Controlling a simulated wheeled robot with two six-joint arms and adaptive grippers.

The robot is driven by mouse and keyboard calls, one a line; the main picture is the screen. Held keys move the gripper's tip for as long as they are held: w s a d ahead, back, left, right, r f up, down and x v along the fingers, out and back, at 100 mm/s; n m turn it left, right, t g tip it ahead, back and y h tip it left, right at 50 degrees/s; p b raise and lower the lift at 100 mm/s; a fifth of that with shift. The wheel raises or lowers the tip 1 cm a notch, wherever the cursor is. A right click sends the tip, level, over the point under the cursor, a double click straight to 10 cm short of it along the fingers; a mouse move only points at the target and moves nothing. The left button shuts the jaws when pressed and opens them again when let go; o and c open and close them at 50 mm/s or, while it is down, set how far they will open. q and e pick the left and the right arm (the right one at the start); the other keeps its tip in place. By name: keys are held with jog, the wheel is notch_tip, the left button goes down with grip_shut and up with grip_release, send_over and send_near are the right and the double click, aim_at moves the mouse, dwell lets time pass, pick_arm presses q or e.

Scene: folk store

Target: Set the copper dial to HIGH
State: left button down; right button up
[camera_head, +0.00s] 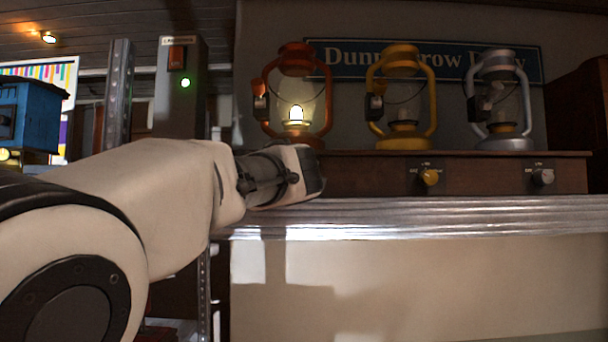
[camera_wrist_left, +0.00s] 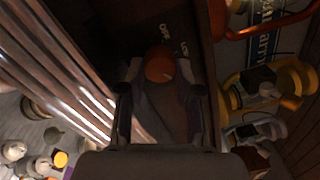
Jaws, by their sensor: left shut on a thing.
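In the left wrist view the copper dial (camera_wrist_left: 160,66) sits on the dark panel between the fingers of my left gripper (camera_wrist_left: 161,84), which is shut on it. The labels OFF and LOW show beside the dial; no HIGH label is readable. I cannot tell where its pointer stands. In the head view my left gripper (camera_head: 300,172) reaches the left end of the wooden panel (camera_head: 370,172) and hides the dial. The copper lantern (camera_head: 296,92) above it is lit with a warm glow. My right gripper is not in view.
A yellow lantern (camera_head: 404,100) and a silver lantern (camera_head: 502,100) stand unlit to the right. Their yellow dial (camera_head: 429,177) and silver dial (camera_head: 543,177) are on the same panel. A ridged metal ledge (camera_head: 450,214) runs below. A post with a green light (camera_head: 186,83) stands left.

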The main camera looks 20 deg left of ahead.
pick_arm(q)
jog(key=shift+a+r+m, duration=0.1)
jog(key=shift+r+m, duration=0.3)
jog(key=shift+m, duration=0.1)
jog(key=c, duration=0.9)
grip_release()
jog(key=shift+o, duration=0.6)
jog(key=shift+w+f, duration=0.1)
jog(key=shift+f, duration=0.15)
jog(key=shift+f, duration=0.2)
